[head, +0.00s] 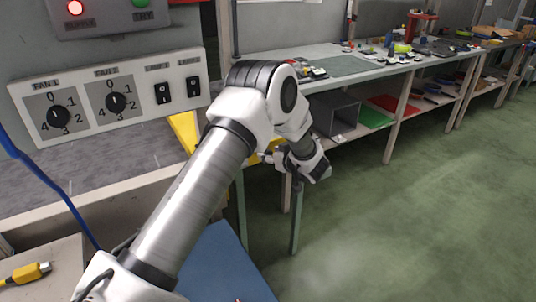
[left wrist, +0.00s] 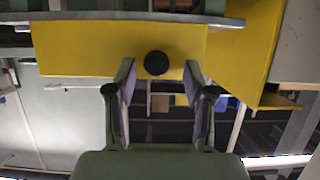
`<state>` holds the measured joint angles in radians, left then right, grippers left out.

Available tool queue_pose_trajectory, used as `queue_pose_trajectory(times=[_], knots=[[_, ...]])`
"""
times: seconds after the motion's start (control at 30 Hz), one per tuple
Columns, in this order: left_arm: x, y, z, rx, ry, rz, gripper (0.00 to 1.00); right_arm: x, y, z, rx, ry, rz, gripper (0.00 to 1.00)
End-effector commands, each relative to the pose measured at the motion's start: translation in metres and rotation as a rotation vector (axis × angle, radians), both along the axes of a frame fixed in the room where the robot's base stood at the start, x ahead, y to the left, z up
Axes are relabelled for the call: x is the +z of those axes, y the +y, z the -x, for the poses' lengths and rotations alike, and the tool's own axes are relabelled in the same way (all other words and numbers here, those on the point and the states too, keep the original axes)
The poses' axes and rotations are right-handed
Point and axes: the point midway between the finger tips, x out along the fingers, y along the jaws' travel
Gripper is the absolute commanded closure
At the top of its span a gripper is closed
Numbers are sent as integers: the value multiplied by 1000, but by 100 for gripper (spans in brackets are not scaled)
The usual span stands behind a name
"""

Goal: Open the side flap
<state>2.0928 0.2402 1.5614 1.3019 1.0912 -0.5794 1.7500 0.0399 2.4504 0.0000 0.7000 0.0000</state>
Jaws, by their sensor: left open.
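The side flap is a yellow panel (left wrist: 95,45) across the upper part of the left wrist view, with a round black knob (left wrist: 156,63) near its lower edge. In the head view only bits of yellow (head: 183,130) show, mostly hidden behind my left arm. My left gripper (left wrist: 160,72) is open. Its two fingertips appear on either side of the knob in the left wrist view; I cannot tell whether they touch it. In the head view the gripper (head: 271,157) is small and partly hidden by the wrist. My right gripper is not in view.
A switch panel (head: 110,95) with two fan dials stands at the left. A long workbench (head: 340,66) with tools and a lower shelf runs along the wall at the back right. A blue cable (head: 50,180) hangs at the left. The green floor (head: 400,220) at right is clear.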

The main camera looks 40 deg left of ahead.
Motion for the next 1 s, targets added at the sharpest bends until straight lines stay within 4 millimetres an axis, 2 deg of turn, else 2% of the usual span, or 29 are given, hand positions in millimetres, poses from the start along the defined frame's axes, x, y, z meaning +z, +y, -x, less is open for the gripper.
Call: queue_pose_trajectory(times=[0.1,0.33,0.37,0.5,1.0], knots=[[-5,11,-3,0,0,-1,48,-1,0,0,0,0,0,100],[-6,13,-4,-3,1,-1,48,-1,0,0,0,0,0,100],[-6,13,-4,-3,1,-1,51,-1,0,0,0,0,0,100],[-6,13,-4,-3,1,-1,100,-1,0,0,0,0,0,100],[-12,10,-2,-1,-11,-58,100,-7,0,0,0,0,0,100]])
